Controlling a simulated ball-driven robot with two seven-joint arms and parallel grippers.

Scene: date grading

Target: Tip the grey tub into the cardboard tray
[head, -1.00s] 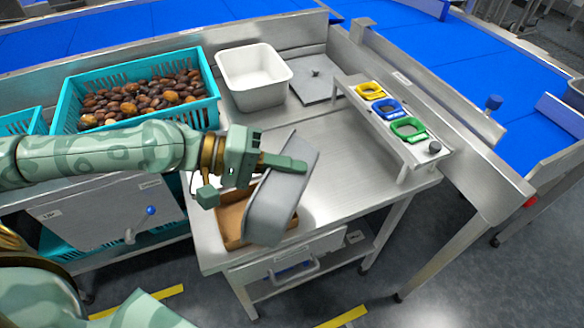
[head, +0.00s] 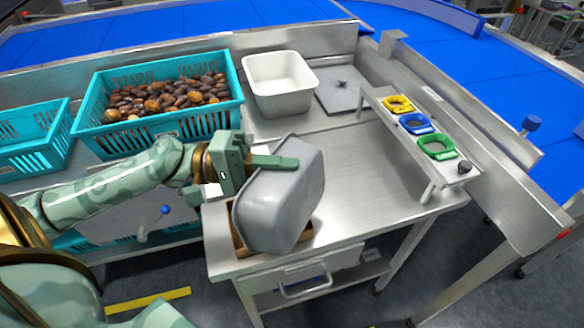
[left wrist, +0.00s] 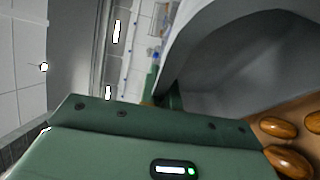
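My left gripper (head: 272,163) is shut on the grey tub (head: 280,205) near its upper edge. The tub is steeply tilted over the cardboard tray (head: 306,236), with its outside facing the head view and its inside hidden there. Only brown edges of the tray show around the tub. In the left wrist view, the tub (left wrist: 245,60) fills the upper right. Several glossy brown dates (left wrist: 288,160) lie on a brown surface below it at the right edge. My right gripper is not in view.
A teal crate of dates (head: 90,125) and a white tub (head: 282,98) stand behind. A raised rack (head: 455,186) with yellow, blue and green frames stands on the right. The steel bench (head: 365,175) between is clear.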

